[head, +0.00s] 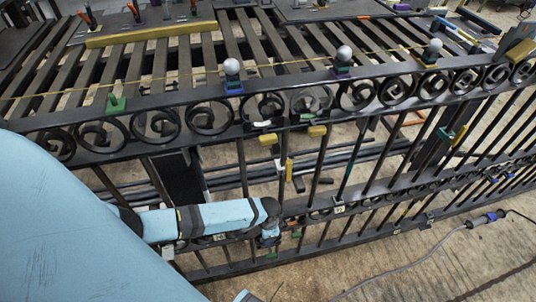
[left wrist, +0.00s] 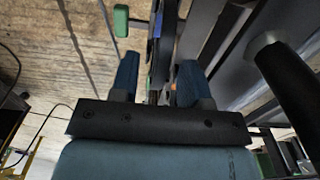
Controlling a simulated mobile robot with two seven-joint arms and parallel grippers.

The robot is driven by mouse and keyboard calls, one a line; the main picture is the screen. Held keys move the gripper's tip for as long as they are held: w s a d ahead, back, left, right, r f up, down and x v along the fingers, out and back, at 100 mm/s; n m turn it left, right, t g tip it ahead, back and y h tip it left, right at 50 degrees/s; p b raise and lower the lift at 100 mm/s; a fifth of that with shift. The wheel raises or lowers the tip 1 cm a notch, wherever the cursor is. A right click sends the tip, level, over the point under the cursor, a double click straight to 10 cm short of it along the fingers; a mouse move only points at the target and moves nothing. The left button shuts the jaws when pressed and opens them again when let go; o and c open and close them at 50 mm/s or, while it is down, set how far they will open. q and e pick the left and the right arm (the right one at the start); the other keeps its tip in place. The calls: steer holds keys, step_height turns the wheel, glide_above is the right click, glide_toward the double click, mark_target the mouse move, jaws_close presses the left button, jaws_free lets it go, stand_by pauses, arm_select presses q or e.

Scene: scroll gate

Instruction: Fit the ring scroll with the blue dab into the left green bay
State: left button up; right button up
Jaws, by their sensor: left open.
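My left gripper (head: 270,232) is at the gate's lower rail in the head view, where the blue arm ends. In the left wrist view its two blue fingers (left wrist: 157,82) are apart, on either side of a narrow dark piece (left wrist: 153,70) seen edge-on. A blue patch (left wrist: 157,25) shows on the dark metal just beyond the fingers. I cannot tell whether this is the ring scroll with the blue dab. A green block (head: 115,103) sits at the left of the gate's upper band; I cannot tell which bay it marks. My right gripper is not in view.
The dark gate (head: 300,75) fills the view, with ring scrolls (head: 210,117) along its upper band and upright bars below. Two yellow blocks (head: 268,139) (head: 317,130) stick out from it. A grey cable (head: 430,250) lies on the open floor at right.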

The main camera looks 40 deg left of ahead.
arm_select(q)
step_height(320, 180, up, 14)
steer(key=p, duration=0.2)
steer(key=shift+p, duration=0.4)
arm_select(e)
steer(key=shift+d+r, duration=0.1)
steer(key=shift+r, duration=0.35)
arm_select(q)
steer(key=shift+f, duration=0.1)
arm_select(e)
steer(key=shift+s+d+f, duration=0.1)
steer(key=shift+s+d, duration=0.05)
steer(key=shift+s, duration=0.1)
arm_select(q)
steer(key=s+d+r+n+t+h, duration=0.4)
steer(key=s+d+t, duration=0.35)
steer(key=d, duration=0.35)
steer(key=s+a+r+t+p, duration=0.1)
steer(key=s+r+p, duration=0.1)
steer(key=r+p, duration=0.6)
steer(key=s+a+r+n+t+p, duration=0.1)
steer(key=s+a+r+t+p, duration=0.1)
steer(key=r+p, duration=0.6)
steer(key=shift+a+r+y, duration=0.2)
steer(key=shift+r+y, duration=0.2)
steer(key=shift+r, duration=0.45)
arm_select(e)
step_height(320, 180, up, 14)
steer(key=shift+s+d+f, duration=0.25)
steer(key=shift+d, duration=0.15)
